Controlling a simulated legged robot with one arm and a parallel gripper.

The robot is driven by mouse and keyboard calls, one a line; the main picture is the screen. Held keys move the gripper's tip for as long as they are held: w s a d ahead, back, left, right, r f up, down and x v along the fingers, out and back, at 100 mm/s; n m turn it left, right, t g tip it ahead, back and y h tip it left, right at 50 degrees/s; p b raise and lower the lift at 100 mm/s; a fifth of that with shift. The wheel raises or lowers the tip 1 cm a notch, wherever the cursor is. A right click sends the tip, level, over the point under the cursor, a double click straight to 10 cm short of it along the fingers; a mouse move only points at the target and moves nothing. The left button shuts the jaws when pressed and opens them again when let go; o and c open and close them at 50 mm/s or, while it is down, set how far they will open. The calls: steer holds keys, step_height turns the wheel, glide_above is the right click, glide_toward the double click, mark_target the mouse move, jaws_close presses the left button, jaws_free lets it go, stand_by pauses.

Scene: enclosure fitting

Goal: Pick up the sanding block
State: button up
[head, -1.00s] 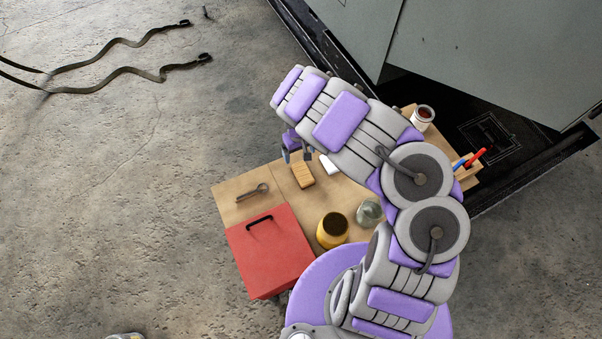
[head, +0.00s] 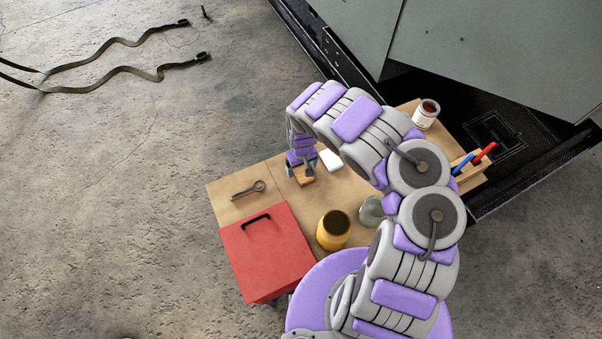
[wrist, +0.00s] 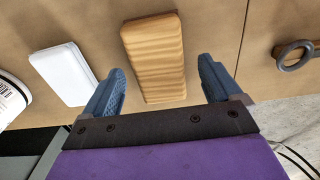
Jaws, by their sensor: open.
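The sanding block is most likely the wooden, tan, rounded rectangular block (wrist: 154,58) in the wrist view. It lies flat on the brown work surface (wrist: 215,22). In the head view the block (head: 303,181) shows only partly below my gripper (head: 301,172). My gripper (wrist: 160,90) is open in the wrist view, with one blue finger on each side of the block's near end. I see nothing held between the fingers. I cannot tell how far above the surface the fingertips are.
A white block (head: 331,160) lies close beside the wooden block. A metal eye bolt (head: 250,189), a red box (head: 266,252), a yellow jar (head: 333,231), a glass jar (head: 371,211) and a white can (head: 425,114) surround it.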

mark_target(302, 169)
steer(key=shift+d+f+b, duration=0.25)
steer(key=shift+f+b, duration=0.1)
steer(key=shift+f, duration=0.8)
steer(key=shift+a+r, duration=0.1)
steer(key=shift+a, duration=0.1)
steer(key=shift+c, duration=0.5)
steer(key=shift+a, duration=0.1)
steer(key=c, duration=1)
step_height(302, 169, up, 10)
steer(key=p, duration=0.5)
